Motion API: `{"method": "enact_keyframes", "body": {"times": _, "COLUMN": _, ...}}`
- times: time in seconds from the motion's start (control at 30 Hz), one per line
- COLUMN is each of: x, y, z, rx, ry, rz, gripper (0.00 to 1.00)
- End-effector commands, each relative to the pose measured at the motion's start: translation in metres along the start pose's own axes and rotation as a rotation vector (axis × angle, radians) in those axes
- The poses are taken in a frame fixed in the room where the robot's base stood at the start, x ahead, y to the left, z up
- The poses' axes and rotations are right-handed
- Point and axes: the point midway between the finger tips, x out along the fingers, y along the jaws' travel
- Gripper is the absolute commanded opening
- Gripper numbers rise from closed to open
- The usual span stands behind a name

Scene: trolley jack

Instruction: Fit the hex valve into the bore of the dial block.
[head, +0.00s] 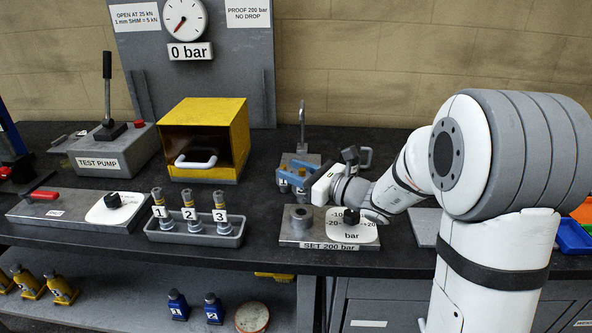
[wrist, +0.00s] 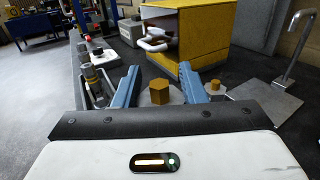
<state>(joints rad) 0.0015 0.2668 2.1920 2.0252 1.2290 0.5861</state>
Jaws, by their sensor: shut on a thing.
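My gripper (head: 284,180) is above the bench, just behind the dial block, its blue fingers pointing left. In the wrist view the brass hex valve (wrist: 159,92) shows its hexagonal head between the two fingers, and my gripper (wrist: 158,82) is shut on it. The dial block (head: 290,238), marked SET 200 bar, sits at the bench's front edge. Its raised round bore (head: 300,216) is at its left, in front of and below my fingers. A white bar dial (head: 352,229) is at its right.
A tray (head: 194,238) with numbered cartridges stands left of the dial block. A yellow open-fronted box (head: 204,139) is behind it. A tall hooked rod (head: 302,124) stands behind my gripper. A second, smaller brass piece (wrist: 214,87) shows beside the right finger.

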Motion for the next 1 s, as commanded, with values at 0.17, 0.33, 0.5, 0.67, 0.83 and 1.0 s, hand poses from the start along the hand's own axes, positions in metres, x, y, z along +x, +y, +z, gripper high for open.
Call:
{"method": "enact_keyframes", "body": {"times": 0.17, "x": 0.000, "y": 0.000, "z": -0.017, "rx": 0.000, "ry": -0.001, "rz": 0.000, "gripper": 0.05}}
{"method": "enact_keyframes", "body": {"times": 0.33, "x": 0.000, "y": 0.000, "z": -0.020, "rx": 0.000, "ry": -0.001, "rz": 0.000, "gripper": 0.05}}
{"method": "enact_keyframes", "body": {"times": 0.5, "x": 0.000, "y": 0.000, "z": -0.019, "rx": 0.000, "ry": -0.001, "rz": 0.000, "gripper": 0.05}}
{"method": "enact_keyframes", "body": {"times": 0.67, "x": 0.000, "y": 0.000, "z": -0.019, "rx": 0.000, "ry": -0.001, "rz": 0.000, "gripper": 0.05}}
{"method": "enact_keyframes", "body": {"times": 0.83, "x": 0.000, "y": 0.000, "z": -0.019, "rx": -0.001, "ry": -0.001, "rz": 0.000, "gripper": 0.05}}
{"method": "enact_keyframes", "body": {"times": 1.0, "x": 0.000, "y": 0.000, "z": -0.020, "rx": -0.001, "ry": -0.001, "rz": 0.000, "gripper": 0.05}}
